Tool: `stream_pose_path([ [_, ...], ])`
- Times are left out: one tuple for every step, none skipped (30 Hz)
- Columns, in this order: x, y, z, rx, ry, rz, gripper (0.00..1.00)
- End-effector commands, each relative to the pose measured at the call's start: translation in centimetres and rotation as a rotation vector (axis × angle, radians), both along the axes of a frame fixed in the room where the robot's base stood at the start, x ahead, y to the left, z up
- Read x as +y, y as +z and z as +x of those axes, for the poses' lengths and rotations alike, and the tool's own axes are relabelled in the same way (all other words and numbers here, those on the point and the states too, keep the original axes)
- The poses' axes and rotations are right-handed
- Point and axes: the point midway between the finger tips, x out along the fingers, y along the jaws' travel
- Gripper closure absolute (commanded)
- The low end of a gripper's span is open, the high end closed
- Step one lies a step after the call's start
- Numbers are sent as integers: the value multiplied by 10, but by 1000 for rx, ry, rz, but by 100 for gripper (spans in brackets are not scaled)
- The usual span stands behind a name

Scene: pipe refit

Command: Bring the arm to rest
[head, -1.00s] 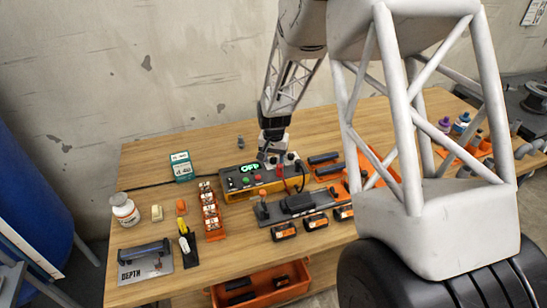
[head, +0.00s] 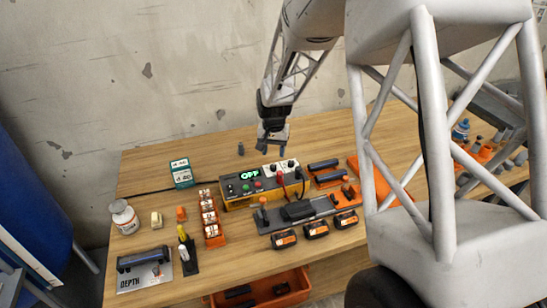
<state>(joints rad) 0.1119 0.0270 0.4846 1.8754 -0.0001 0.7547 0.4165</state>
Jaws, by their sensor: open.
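My gripper (head: 271,148) hangs at the end of my arm, above the wooden bench (head: 330,125) and just behind the yellow and grey control box (head: 237,200). Its fingers point down and look open, with nothing seen between them. The box's display reads OFF in green. A small gap seems to lie between the fingertips and the box top, but the exact height is hard to tell.
A dark fixture (head: 292,213), several orange-black blocks (head: 317,229) and an orange rack (head: 210,212) stand in front. An orange bin (head: 262,289) is below. The bench's back is mostly clear.

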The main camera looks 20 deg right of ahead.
Motion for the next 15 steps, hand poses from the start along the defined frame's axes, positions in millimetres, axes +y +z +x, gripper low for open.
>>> stream_pose_path([
  [0,5,0,-1,0,-1,48],
  [0,7,0,0,0,0,48],
  [0,9,0,0,0,0,48],
  [0,10,0,0,0,0,48],
  [0,11,0,0,0,0,48],
  [0,12,0,0,0,0,48],
  [0,13,0,0,0,0,48],
  [0,13,0,0,0,0,48],
  [0,13,0,0,0,0,48],
  [0,13,0,0,0,0,48],
  [0,13,0,0,0,0,48],
  [0,13,0,0,0,0,48],
  [0,13,0,0,0,0,48],
  [0,13,0,0,0,0,48],
  [0,13,0,0,0,0,48],
])
